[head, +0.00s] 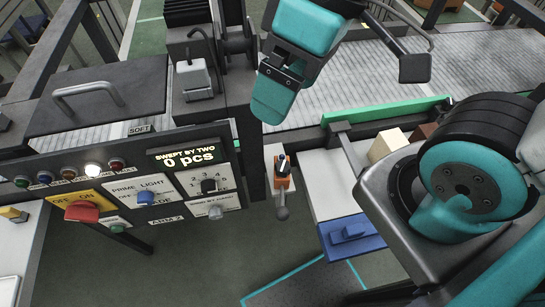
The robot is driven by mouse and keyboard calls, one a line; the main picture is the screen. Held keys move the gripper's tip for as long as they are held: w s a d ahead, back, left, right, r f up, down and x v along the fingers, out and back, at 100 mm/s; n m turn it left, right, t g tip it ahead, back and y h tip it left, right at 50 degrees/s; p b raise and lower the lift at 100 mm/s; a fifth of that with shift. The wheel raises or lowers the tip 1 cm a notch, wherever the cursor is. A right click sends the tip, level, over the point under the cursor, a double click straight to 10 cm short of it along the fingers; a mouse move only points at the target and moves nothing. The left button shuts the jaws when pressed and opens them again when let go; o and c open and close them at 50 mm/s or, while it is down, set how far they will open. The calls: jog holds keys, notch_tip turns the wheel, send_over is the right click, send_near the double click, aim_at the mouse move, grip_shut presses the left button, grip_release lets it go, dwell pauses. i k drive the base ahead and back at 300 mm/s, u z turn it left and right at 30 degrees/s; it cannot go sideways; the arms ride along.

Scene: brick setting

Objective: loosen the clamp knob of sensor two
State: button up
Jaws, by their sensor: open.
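My gripper (272,97) is in the upper middle of the head view, pointing down, above the ribbed conveyor's near edge. Its teal fingers overlap from this side, and no object shows in them. No part carries a readable "sensor two" label, so I cannot tell which knob is its clamp knob. A small orange unit (283,183) with a black lever and a grey ball-ended handle (282,213) is below my gripper, apart from it. A grey block with a small lever (193,78) sits on the black machine housing, left of my gripper.
The control panel (160,180) at left has a red knob (82,211), a blue knob (145,197), a numbered selector (209,186) and a display (188,156) reading "SWEPT BY TWO 0 pcs". Floor shows below.

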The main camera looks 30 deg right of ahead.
aim_at(283, 168)
jog(key=z, duration=2.2)
jog(key=k, duration=0.7)
jog(key=u, duration=0.4)
jog(key=i, duration=0.2)
jog(key=u, duration=0.25)
